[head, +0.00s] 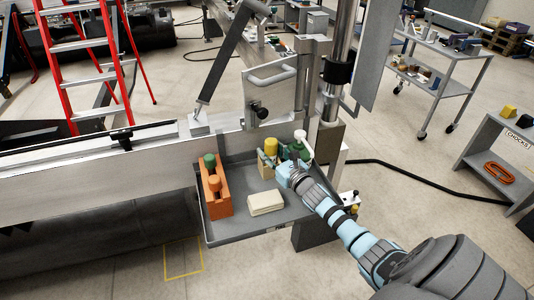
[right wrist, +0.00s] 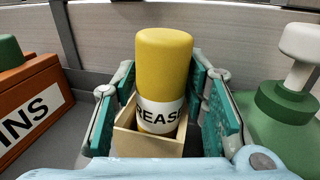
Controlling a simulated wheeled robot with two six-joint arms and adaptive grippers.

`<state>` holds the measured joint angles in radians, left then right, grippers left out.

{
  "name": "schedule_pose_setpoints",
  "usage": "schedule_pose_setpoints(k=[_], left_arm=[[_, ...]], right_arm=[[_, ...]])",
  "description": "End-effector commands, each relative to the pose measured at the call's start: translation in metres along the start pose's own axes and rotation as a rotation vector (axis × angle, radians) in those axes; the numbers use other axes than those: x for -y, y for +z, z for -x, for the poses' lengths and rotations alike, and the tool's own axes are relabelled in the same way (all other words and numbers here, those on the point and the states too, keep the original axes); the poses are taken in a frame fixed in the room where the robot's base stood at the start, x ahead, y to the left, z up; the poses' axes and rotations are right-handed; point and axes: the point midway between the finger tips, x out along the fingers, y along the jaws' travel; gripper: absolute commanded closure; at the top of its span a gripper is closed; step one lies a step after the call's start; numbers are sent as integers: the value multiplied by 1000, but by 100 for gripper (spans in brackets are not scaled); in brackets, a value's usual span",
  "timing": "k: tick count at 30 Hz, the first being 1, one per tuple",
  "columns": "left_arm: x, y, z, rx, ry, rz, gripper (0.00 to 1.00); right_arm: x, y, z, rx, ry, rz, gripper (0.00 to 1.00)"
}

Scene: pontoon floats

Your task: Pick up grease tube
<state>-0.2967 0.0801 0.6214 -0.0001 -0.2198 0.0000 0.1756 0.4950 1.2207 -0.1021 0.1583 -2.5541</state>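The grease tube (head: 270,147) is a yellow cylinder with a white label, upright in a small wooden holder on the grey tray (head: 240,233). In the right wrist view the grease tube (right wrist: 164,65) stands in the middle, with its holder (right wrist: 146,143) around its lower part. My right gripper (head: 274,163) reaches in from the right. In the right wrist view its teal finger pads stand on both sides of the tube and holder, with gaps showing; it is open. The tube's base is hidden in the holder. My left gripper is not in view.
An orange box (head: 215,192) with a green-topped item stands left on the tray. A folded cream cloth (head: 265,202) lies in front. A green bottle with a white top (right wrist: 285,105) stands close right of the gripper. A pale wall rises behind the tray.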

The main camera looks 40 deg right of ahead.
Motion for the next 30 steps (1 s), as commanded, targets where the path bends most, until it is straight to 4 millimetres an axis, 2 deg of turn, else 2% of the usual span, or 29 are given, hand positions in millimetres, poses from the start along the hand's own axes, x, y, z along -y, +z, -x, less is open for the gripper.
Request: schedule_pose_setpoints(k=[1,5,6,14,30], left_arm=[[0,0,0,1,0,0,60],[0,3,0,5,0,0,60],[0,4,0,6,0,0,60],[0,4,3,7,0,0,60],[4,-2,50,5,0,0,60]], right_arm=[[-2,0,-2,1,3,-2,73],[-5,1,-3,2,7,-2,93],[-5,1,-3,3,8,-2,95],[-3,4,-2,2,5,0,95],[-7,60,-4,3,12,1,95]])
